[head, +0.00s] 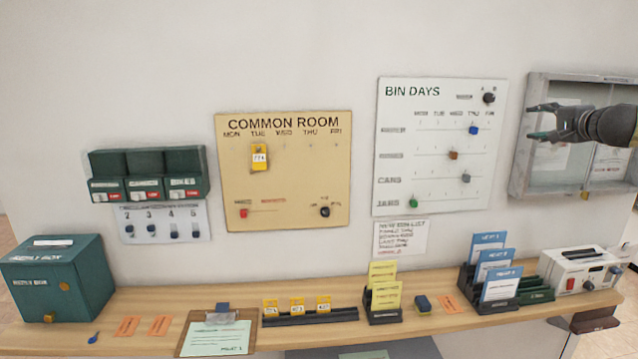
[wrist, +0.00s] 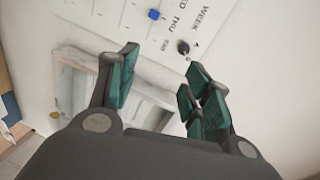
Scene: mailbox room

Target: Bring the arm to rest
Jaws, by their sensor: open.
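My gripper (head: 540,121) is at the upper right of the head view, in front of the glass-fronted wall cabinet (head: 523,182). Its fingers point left, toward the right edge of the BIN DAYS board (head: 400,92). In the wrist view the green-padded fingers (wrist: 160,88) stand apart with nothing between them. The board's dark week knob (head: 489,98) is left of and above the fingertips; it also shows in the wrist view (wrist: 183,47). No contact between gripper and board or cabinet can be made out.
The wooden counter (head: 140,343) runs along the wall below. It bears a green reply box (head: 62,278), a clipboard (head: 217,337), yellow and blue card racks and a white device (head: 580,271). The COMMON ROOM board (head: 283,175) hangs left.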

